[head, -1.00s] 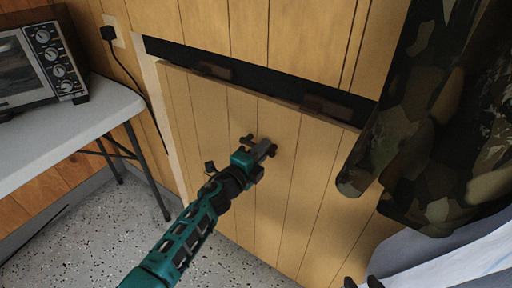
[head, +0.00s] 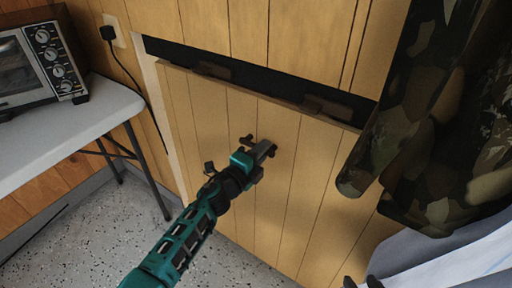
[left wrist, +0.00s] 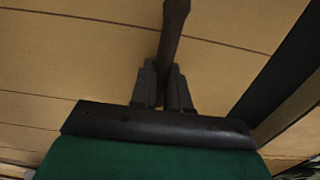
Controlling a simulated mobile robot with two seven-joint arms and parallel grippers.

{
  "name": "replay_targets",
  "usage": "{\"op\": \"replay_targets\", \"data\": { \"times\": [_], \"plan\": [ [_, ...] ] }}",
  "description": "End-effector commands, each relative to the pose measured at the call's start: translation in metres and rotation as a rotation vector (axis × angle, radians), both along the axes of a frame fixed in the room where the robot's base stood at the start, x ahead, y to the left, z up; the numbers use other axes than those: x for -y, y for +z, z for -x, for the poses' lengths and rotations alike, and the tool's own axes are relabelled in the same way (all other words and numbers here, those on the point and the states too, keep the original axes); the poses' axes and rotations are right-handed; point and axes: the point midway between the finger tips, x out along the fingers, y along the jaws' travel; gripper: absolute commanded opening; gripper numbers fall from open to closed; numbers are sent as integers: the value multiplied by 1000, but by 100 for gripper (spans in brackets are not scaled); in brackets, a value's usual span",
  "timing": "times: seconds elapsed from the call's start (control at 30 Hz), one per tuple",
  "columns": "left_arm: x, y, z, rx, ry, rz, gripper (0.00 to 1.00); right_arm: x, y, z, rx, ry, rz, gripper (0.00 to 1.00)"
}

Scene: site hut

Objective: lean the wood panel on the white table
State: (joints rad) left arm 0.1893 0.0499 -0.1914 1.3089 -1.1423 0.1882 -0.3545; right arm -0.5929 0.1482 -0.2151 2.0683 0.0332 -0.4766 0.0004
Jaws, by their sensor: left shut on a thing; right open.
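The wood panel (head: 232,120) is a plank-grooved board at the wall, its top edge below a dark gap. It has a dark handle (head: 249,139) on its face. My left gripper (head: 264,150) is shut on this handle; in the left wrist view the fingers (left wrist: 163,88) close around the dark bar (left wrist: 172,30). The panel's lower edge is out of view in the head view. The white table (head: 75,130) stands to the left, apart from the panel. My right gripper (head: 363,283) shows only as dark tips at the bottom edge, open, away from the panel.
A toaster oven (head: 38,62) stands on the white table, its cord running to a wall outlet. Two brown blocks (head: 327,108) sit along the panel's top edge. A camouflage jacket (head: 425,120) hangs at the right. The speckled floor (head: 95,235) below the table is clear.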

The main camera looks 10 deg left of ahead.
Motion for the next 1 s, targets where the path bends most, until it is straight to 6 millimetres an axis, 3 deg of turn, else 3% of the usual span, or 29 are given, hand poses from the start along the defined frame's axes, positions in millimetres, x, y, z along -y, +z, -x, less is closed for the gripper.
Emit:
{"op": "replay_targets", "data": {
  "times": [1.0],
  "plan": [
    [-6, 9, 17, 28, -2, 9, 0, 1, 2, 0, 1, 2, 2, 43]
  ]
}}
